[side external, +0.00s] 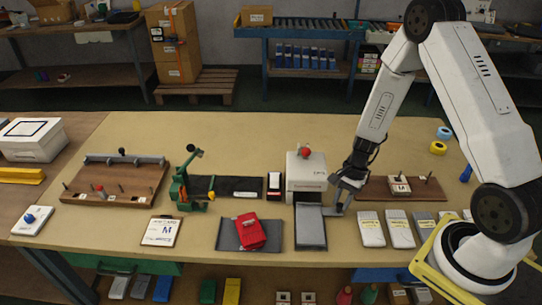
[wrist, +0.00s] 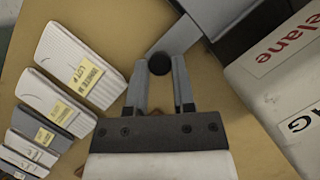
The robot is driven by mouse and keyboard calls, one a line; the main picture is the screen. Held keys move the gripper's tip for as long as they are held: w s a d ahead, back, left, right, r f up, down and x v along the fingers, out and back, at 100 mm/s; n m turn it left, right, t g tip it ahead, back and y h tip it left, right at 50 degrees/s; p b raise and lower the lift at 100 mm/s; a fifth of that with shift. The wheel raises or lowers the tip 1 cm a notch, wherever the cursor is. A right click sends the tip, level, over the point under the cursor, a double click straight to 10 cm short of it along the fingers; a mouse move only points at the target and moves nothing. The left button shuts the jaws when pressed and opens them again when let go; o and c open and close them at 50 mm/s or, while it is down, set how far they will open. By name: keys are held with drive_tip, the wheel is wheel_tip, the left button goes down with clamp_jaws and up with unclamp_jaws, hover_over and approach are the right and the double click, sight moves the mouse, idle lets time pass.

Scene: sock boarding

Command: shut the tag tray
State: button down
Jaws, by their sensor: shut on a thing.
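The tag tray (side external: 311,230) is a dark, shallow grey tray. In the side view it lies out in front of a white box (side external: 305,181) with a red knob on top, and it looks empty. A grey arm or tab stands at its right side. My gripper (side external: 338,208) is at that right side, low over the table. In the wrist view the grey tray edge (wrist: 190,28) runs across the top. My gripper's fingers (wrist: 160,72) are closed on a round black knob (wrist: 159,63) beside it. The white box (wrist: 285,75) fills the right side, partly cut off.
Several white and grey packs (side external: 370,229) lie right of the tray, close to my gripper. A red folded item (side external: 250,231) on a dark mat lies to the left. A green stand (side external: 181,190) is farther left. A wooden board (side external: 425,190) lies behind my gripper.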

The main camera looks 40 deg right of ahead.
drive_tip(key=shift+w+d, duration=4.1)
drive_tip(key=shift+w, duration=0.05)
drive_tip(key=c, duration=0.7)
unclamp_jaws()
drive_tip(key=shift+o, duration=1.3)
drive_tip(key=shift+s, duration=0.1)
drive_tip(key=v, duration=0.7)
drive_tip(key=shift+r, duration=0.45)
